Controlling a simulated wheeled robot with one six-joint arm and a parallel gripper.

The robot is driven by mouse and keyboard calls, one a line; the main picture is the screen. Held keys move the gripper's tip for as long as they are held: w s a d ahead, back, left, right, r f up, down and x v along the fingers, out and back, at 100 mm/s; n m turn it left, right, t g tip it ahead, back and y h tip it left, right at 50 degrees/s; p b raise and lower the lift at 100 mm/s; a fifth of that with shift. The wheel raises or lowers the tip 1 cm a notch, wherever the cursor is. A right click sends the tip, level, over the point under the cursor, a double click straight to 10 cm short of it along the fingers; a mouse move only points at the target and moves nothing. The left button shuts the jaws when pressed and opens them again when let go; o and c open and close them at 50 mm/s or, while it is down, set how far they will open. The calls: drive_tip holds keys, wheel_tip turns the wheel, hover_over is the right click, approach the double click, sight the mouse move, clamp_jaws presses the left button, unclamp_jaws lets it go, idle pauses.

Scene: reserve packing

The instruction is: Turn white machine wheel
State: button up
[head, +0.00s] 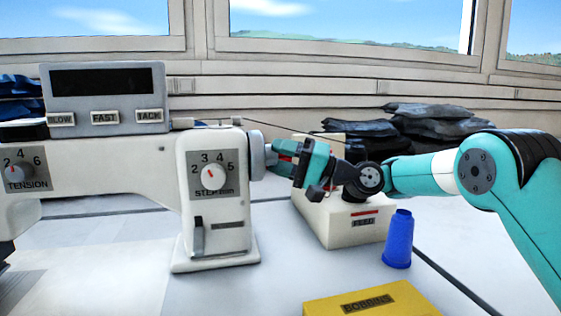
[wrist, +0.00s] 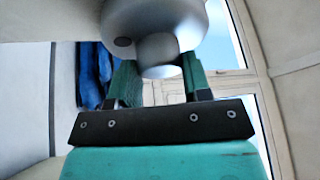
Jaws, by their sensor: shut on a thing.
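The white sewing machine (head: 213,184) stands on the left of the table in the head view. Its wheel (head: 257,155) is a pale grey disc on the right end of the machine. My gripper (head: 275,154) reaches the wheel from the right. In the wrist view the wheel (wrist: 155,22) is a silvery round body with a dark spot and a short stub (wrist: 158,54) facing me. The two green fingers of my gripper (wrist: 157,78) lie either side of the stub and are shut on it. The head view hides most of the fingertips.
A cream box (head: 345,228) stands behind and below my gripper. A blue thread cone (head: 398,238) and a yellow bobbin box (head: 375,300) are at the front right. Dark folded cloth (head: 435,125) is piled at the back. A control panel (head: 105,95) tops the machine.

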drive_tip(key=o, duration=0.9)
wheel_tip(320, 180, up, 20)
drive_tip(key=p, duration=0.5)
drive_tip(key=shift+p, duration=0.35)
